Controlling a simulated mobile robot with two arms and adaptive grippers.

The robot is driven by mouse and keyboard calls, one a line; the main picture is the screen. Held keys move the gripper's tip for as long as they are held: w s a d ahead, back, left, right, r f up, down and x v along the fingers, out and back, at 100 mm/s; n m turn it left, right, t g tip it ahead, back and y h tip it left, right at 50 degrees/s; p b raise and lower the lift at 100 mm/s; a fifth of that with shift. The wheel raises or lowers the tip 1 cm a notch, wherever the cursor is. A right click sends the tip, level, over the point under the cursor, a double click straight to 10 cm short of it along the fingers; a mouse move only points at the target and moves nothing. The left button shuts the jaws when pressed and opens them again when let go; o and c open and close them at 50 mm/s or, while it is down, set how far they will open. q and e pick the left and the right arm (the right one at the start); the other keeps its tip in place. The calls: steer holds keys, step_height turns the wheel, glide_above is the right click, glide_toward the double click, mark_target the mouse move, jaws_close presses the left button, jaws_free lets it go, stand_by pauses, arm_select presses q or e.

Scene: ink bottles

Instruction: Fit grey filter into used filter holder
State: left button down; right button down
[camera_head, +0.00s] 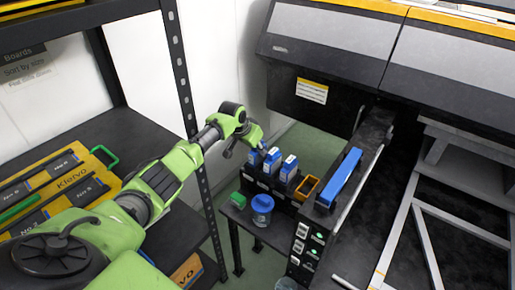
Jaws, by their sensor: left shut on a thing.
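My left arm, green and grey, reaches in from the left. My left gripper (250,142) is at the left end of a row of blue and white bottles (271,160) beside the black machine. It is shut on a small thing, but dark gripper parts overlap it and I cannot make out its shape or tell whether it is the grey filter. I cannot clearly pick out a grey filter. An orange open-topped holder (307,188) stands just right of the bottles; I cannot tell whether it is the used filter holder. My right gripper is not in view.
A small dark table (240,214) holds a green box (238,200) and a blue-lidded jar (262,204). A blue bar (342,178) lies on the machine's side housing. A black shelf post (184,80) stands close to my left arm. Yellow trays (75,180) lie on the shelf at left.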

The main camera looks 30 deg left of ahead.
arm_select(q)
steer(key=c, duration=1.7)
jaws_free()
steer(key=shift+r, duration=0.1)
step_height(320, 180, up, 8)
steer(key=p, duration=0.7)
steer(key=shift+p, duration=0.4)
steer(key=shift+s+f, duration=0.1)
steer(key=shift+f, duration=0.1)
